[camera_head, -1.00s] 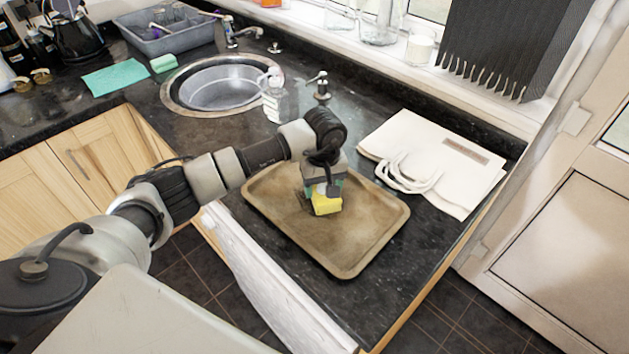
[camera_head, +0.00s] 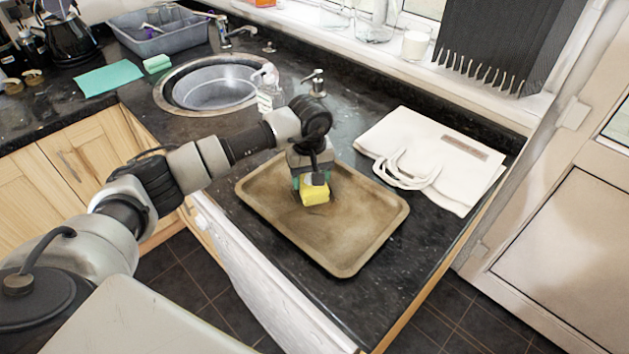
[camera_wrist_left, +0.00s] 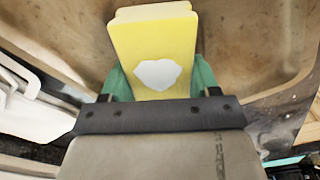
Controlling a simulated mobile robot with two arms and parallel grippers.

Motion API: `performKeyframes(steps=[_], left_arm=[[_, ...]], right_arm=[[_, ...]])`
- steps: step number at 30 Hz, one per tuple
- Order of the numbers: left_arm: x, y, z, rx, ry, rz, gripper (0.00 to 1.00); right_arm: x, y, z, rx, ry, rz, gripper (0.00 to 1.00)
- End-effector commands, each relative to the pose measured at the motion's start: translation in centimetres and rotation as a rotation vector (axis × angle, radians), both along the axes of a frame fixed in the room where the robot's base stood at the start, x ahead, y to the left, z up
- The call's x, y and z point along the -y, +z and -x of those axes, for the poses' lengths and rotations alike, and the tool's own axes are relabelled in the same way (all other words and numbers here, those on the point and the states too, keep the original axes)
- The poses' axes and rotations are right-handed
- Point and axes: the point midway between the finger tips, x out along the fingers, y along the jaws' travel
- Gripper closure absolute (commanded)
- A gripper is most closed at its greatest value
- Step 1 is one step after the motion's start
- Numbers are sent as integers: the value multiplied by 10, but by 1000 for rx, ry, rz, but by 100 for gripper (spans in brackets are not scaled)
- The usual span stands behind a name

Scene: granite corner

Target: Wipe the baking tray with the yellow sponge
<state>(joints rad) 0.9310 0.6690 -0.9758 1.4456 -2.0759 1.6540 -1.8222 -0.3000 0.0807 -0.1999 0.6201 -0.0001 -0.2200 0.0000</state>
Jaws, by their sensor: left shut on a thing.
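The brown, stained baking tray (camera_head: 345,245) lies flat on the dark granite counter, in the middle of the head view. My left gripper (camera_head: 312,184) points down over the upper-left half of the tray and is shut on the yellow sponge (camera_head: 315,194). In the left wrist view the sponge (camera_wrist_left: 155,48) sits between the green fingers of the gripper (camera_wrist_left: 160,85), with a pale patch on its face. The sponge is at or just above the tray surface; I cannot tell if it touches. My right gripper is not in view.
A white folded tote bag (camera_head: 430,155) lies right of the tray. A green cloth (camera_head: 108,77) and green sponge (camera_head: 157,63) lie at the left.

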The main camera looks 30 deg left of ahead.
Motion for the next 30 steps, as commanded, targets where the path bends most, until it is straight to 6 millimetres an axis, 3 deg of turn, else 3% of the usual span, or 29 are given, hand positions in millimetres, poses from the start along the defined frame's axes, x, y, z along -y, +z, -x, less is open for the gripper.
performKeyframes(steps=[8, 24, 30], left_arm=[[0, 4, 0, -1, 1, -2, 58], [0, 57, 0, 0, 1, -1, 58], [0, 60, 0, -1, 1, -1, 58]], right_arm=[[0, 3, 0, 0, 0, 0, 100], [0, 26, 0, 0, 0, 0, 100], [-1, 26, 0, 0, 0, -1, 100]])
